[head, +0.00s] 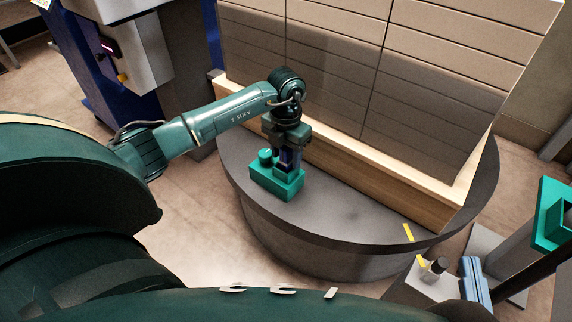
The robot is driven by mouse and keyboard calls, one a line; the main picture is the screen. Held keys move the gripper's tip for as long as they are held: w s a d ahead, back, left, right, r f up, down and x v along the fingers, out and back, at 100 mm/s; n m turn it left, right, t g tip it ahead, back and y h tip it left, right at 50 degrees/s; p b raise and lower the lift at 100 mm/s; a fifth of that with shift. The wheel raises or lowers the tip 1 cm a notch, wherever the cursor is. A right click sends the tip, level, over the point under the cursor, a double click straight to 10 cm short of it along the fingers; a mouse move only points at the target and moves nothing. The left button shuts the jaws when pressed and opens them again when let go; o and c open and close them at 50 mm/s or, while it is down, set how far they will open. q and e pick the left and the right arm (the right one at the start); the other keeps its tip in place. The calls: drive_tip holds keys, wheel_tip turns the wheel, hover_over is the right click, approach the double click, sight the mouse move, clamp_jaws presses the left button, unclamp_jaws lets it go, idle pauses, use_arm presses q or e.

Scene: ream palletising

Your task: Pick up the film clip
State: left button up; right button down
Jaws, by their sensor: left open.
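My left gripper (289,158) points down over the left end of the grey curved table (335,215). It is open, and its fingertips are partly hidden by the wrist and the teal block. A teal block-like holder (275,185) with a round knob (265,157) stands on the table directly under and around the fingers. I cannot tell whether they touch it. I cannot make out the film clip for certain; it may be at this holder, hidden by the gripper. My right gripper is not recognisable in the view.
Stacked brown reams (320,70) rise behind the table on a pale wooden base (370,172). A yellow strip (408,232) marks the table's right side. A blue-grey object (475,280) and a teal frame (550,215) stand at the right. The table's middle is clear.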

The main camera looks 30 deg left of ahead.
use_arm(q)
drive_tip(key=shift+f, duration=0.15)
drive_tip(key=shift+c, duration=0.2)
drive_tip(key=c, duration=1)
